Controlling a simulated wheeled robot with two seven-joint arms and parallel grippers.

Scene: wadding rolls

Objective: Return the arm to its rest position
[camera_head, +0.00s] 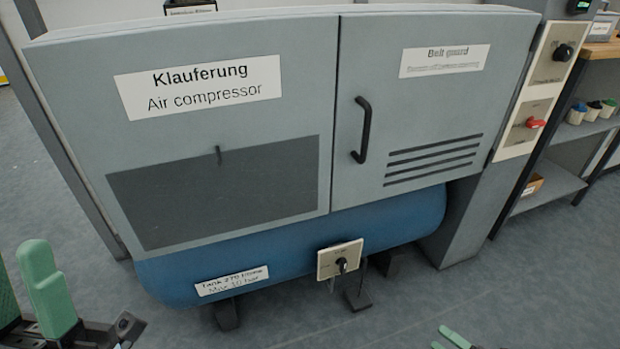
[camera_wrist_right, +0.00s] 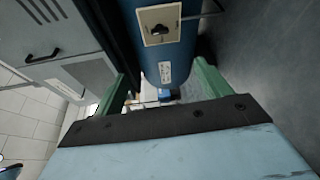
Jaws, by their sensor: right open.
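My right gripper (camera_head: 439,336) shows only its green fingertips at the bottom edge of the head view, over the floor in front of the compressor. In the right wrist view its two green fingers (camera_wrist_right: 163,92) stand apart with nothing between them. My left gripper (camera_head: 18,258) is at the bottom left of the head view, green fingers pointing up and spaced apart, nothing seen between them. Part of it is cut off by the frame edge. The grey air compressor cabinet (camera_head: 235,125) stands ahead, its blue tank (camera_head: 300,248) below it. The tank also shows in the right wrist view (camera_wrist_right: 148,60).
A small valve panel (camera_head: 340,259) with a black knob sticks out from the tank front. A beige control panel (camera_head: 530,120) with a red handle is on the right side. Shelving (camera_head: 560,180) stands farther right. The floor (camera_head: 540,290) at the lower right is clear.

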